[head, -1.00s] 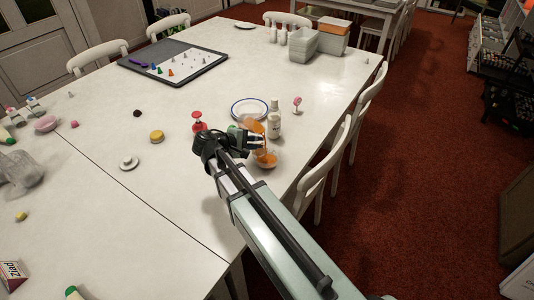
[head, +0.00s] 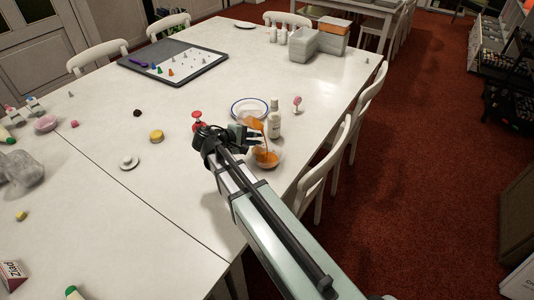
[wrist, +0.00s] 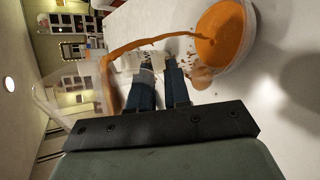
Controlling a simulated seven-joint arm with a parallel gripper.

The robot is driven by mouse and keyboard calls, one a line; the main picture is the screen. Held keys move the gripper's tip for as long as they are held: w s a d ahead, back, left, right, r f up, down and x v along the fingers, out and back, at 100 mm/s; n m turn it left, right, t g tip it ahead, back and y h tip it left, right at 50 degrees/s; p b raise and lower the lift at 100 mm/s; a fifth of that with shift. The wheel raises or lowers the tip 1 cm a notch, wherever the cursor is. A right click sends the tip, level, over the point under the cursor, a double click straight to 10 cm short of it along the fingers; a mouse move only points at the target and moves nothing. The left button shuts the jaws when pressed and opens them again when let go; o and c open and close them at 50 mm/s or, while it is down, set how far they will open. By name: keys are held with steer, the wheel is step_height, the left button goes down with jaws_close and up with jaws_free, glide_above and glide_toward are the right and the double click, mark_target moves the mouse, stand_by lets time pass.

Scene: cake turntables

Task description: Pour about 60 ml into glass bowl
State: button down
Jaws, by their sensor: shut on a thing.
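The glass bowl (head: 267,160) stands on the white table near its right edge and holds orange liquid. It also shows at the top right of the wrist view (wrist: 224,36). My gripper (head: 252,138) is shut on a clear container (head: 253,123) of orange liquid, which is tilted above and beside the bowl. In the wrist view, the gripper's fingers (wrist: 160,82) extend toward the container (wrist: 106,88), whose outline is faint. An orange stream (wrist: 150,42) runs from it into the bowl. A small orange patch (wrist: 200,77) shows beside the bowl; I cannot tell if it is spilled liquid.
White bottles (head: 274,122) stand close behind the bowl, beside a blue-rimmed plate (head: 249,106). A red object (head: 198,120) is left of my gripper. A white chair (head: 322,165) stands at the table's right edge.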

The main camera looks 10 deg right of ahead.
mark_target(250, 126)
steer(key=n+h, duration=0.1)
steer(key=s+d+n+g+h, duration=0.1)
steer(key=shift+s+f+n+g, duration=0.25)
steer(key=shift+n+g, duration=0.05)
steer(key=shift+n, duration=0.1)
steer(key=shift+s+d+f+n+g+h, duration=0.15)
steer(key=shift+f+n+g+h, duration=0.25)
steer(key=shift+n, duration=0.3)
steer(key=shift+w+a+f+n+h, duration=0.35)
steer(key=shift+w+n+h, duration=0.25)
steer(key=shift+n, duration=0.1)
steer(key=shift+w+a+r+n+g+h, duration=0.3)
steer(key=shift+w+r+n+h, duration=0.1)
steer(key=shift+n, duration=0.1)
steer(key=shift+w+a+f+n+h, duration=0.2)
steer(key=shift+w+f+n+h, duration=0.2)
steer(key=shift+n, duration=0.3)
steer(key=shift+n+h, duration=0.5)
steer(key=shift+n, duration=0.4)
steer(key=shift+w+a+r, duration=0.15)
steer(key=shift+w+r, duration=0.05)
steer(key=shift+r, duration=1.15)
steer(key=shift+w+a+r, duration=0.15)
steer(key=shift+r, duration=1.2)
